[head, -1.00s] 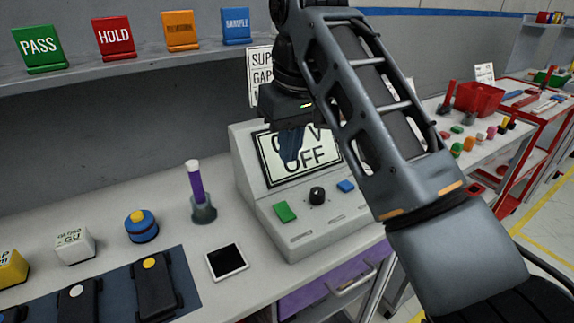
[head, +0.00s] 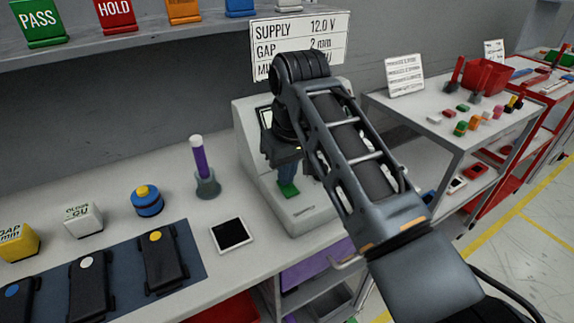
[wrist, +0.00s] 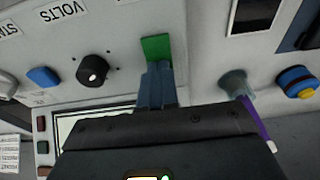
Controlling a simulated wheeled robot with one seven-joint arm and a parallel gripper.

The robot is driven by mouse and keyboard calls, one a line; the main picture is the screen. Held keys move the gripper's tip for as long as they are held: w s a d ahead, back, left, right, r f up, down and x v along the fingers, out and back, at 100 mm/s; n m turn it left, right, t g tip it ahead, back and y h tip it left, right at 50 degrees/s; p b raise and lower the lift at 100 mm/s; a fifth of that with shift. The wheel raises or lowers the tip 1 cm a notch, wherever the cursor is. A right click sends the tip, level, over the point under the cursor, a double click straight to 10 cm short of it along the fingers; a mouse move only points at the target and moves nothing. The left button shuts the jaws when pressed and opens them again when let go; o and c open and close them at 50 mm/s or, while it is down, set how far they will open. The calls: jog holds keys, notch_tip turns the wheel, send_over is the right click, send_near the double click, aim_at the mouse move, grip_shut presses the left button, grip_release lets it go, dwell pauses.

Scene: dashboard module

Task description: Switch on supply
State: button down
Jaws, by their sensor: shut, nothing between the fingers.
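The supply console (head: 312,218) stands on the bench, its screen mostly hidden behind my arm and unreadable now. Its green button (head: 289,191) is just below my gripper (head: 288,177) in the head view. In the wrist view my gripper (wrist: 156,68) is shut and empty, its fingertips at the near edge of the green button (wrist: 156,48). I cannot tell whether they touch it. The black knob (wrist: 92,68) and blue button (wrist: 44,77) sit beside it on the same panel, near the label VOLTS.
A wall sign (head: 300,42) reads SUPPLY 12.0 V and GAP 2 mm. A black-screened white device (head: 232,235) and a purple tube in a holder (head: 203,170) stand left of the console. A blue mat (head: 190,255) holds black units. A side table (head: 440,130) is at right.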

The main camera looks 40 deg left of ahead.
aim_at(291, 191)
jog(key=shift+a+f, duration=0.1)
jog(key=shift+f, duration=0.15)
jog(key=shift+p, duration=0.4)
jog(key=shift+s+d+r+p, duration=0.1)
jog(key=shift+s+d+p, duration=0.2)
jog(key=shift+d+p, duration=0.55)
jog(key=shift+a, duration=0.15)
jog(key=r+p, duration=0.2)
jog(key=p, duration=0.1)
jog(key=r+p, duration=0.1)
jog(key=r, duration=0.1)
jog(key=shift+s+d+r, duration=0.1)
jog(key=shift+d, duration=0.2)
notch_tip(291, 191, up, 10)
jog(key=d+b, duration=0.1)
jog(key=d, duration=0.1)
jog(key=shift+s+f+b, duration=0.2)
jog(key=shift+s+b, duration=0.15)
jog(key=shift+s, duration=0.05)
